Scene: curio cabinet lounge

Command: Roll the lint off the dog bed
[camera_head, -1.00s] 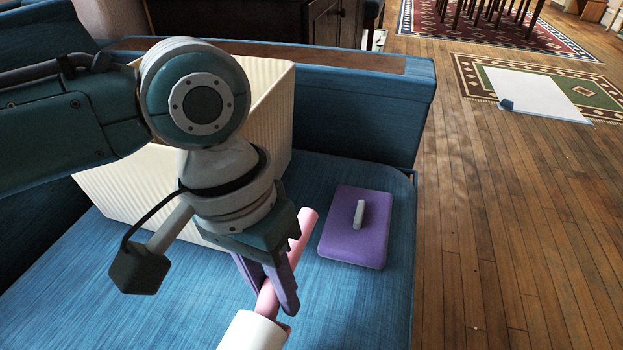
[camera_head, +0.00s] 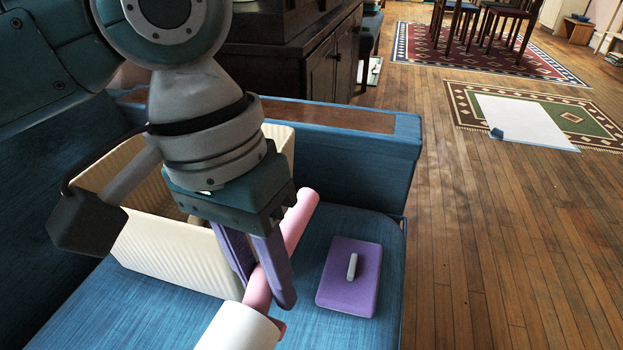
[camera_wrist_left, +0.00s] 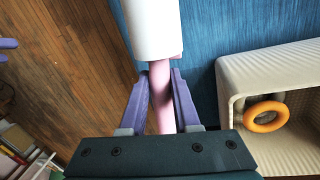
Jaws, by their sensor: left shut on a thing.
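The lint roller has a white roll (camera_head: 238,328) and a pink handle (camera_head: 297,222). My left gripper (camera_head: 272,290) is shut on the pink handle, with the roll pointing toward the bottom of the head view. The wrist view also shows the roll (camera_wrist_left: 153,28) beyond the purple fingers (camera_wrist_left: 160,75), partly over blue fabric and wooden floor. The roller appears held above the blue seat (camera_head: 330,225). I cannot make out which thing is the dog bed. Purple finger-like pieces at the wrist view's left edge (camera_wrist_left: 8,43) may be my right gripper, mostly cut off.
A cream ribbed bin (camera_head: 170,255) stands on the seat; an orange ring (camera_wrist_left: 265,116) lies inside. A purple pad (camera_head: 335,295) with a small grey piece (camera_head: 352,266) lies right of the roller. A dark cabinet (camera_head: 290,60) stands behind. Open wooden floor (camera_head: 480,230) is to the right.

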